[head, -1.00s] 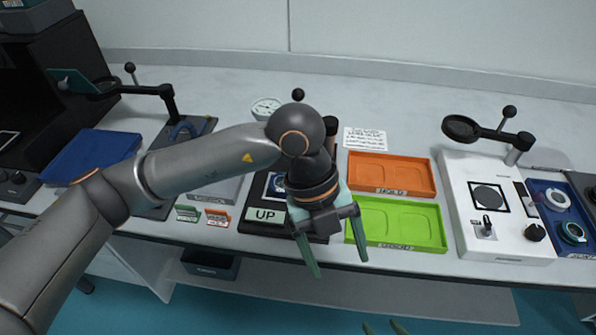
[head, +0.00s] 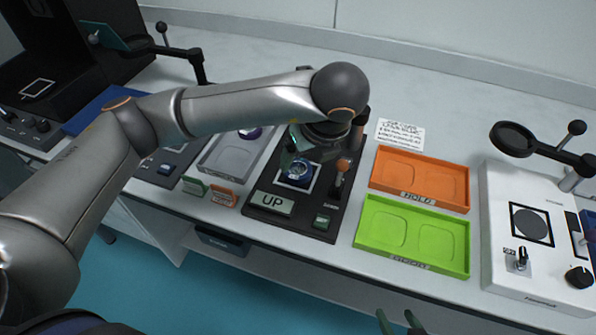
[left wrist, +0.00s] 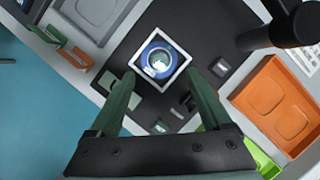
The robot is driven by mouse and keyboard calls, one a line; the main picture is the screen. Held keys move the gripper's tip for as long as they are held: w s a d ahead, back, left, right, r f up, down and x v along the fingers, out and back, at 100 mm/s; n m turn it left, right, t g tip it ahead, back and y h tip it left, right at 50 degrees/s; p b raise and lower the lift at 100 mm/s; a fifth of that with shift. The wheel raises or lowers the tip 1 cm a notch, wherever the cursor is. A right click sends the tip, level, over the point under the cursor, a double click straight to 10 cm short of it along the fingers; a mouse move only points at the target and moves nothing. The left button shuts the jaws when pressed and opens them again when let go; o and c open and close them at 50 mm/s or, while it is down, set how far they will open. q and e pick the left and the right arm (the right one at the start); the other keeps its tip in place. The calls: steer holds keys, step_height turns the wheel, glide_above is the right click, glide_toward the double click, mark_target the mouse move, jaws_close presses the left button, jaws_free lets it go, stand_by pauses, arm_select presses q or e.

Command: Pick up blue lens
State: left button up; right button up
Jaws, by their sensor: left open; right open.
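The blue lens (head: 298,173), a dark-rimmed blue disc, lies on a white-framed square of the black device (head: 263,222) marked UP. It also shows in the left wrist view (left wrist: 158,62), ahead of and between the fingers. My left gripper (head: 304,158) is open above the device, close to the lens at its far side; my arm partly hides it in the head view. Its two green fingers stand apart in the left wrist view (left wrist: 163,85), with nothing between them. My right gripper (head: 398,322) shows only its green fingertips at the bottom edge, open and empty.
An orange-knobbed lever (head: 342,168) rises right of the lens. The orange tray (head: 462,190) and green tray (head: 365,238) are empty. A grey tray (head: 218,160) holds a purple item (head: 250,133). A white device with a magnifier (head: 512,137) stands at the right.

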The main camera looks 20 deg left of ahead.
mark_target(298, 168)
arm_select(q)
steer(key=x, duration=0.5)
steer(key=shift+w+a+f, duration=0.15)
steer(key=shift+w+f, duration=0.05)
steer(key=shift+f, duration=0.1)
steer(key=c, duration=1.1)
